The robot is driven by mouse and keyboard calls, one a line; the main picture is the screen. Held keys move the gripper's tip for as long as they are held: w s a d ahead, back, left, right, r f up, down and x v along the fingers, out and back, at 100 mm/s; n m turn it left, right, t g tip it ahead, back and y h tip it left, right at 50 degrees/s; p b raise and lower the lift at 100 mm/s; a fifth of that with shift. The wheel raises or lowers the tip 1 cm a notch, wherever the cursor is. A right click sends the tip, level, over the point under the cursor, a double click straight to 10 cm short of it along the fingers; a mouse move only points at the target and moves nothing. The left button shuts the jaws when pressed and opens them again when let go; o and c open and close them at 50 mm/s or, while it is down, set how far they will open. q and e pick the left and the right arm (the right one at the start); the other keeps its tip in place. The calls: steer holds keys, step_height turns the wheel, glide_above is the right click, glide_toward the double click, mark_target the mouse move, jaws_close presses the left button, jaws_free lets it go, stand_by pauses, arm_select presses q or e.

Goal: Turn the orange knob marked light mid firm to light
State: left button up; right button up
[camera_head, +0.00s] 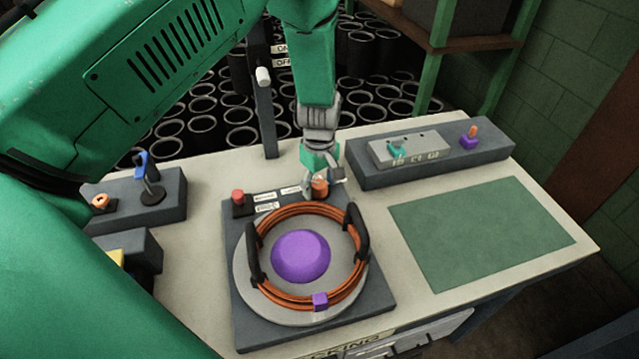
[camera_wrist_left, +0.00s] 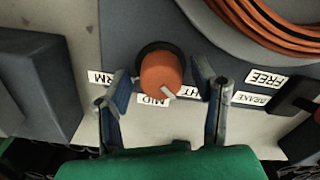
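The orange knob (camera_head: 320,187) sits on the dark panel at the back of the turntable unit. In the left wrist view the knob (camera_wrist_left: 158,72) has a white pointer line aimed between the MID label (camera_wrist_left: 153,100) and the partly hidden LIGHT label (camera_wrist_left: 192,91). The FIRM label (camera_wrist_left: 100,77) is partly covered by a finger. My left gripper (camera_head: 323,182) is down at the knob. In the wrist view its fingers (camera_wrist_left: 160,76) stand open on both sides of the knob, with gaps visible. My right gripper is not in view.
A turntable (camera_head: 241,272) with an orange cable coil and purple hub lies in front of the knob. A red button (camera_head: 238,197) and FREE/BRAKE labels are left of it. A grey control box (camera_head: 470,155) stands behind right. The green mat (camera_head: 480,235) is clear.

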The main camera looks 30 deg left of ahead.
mark_target(320, 184)
arm_select(q)
step_height(320, 184, up, 12)
stand_by(0.7)
steer(key=shift+w, duration=0.1)
steer(key=shift+f, duration=0.1)
steer(key=shift+f, duration=0.1)
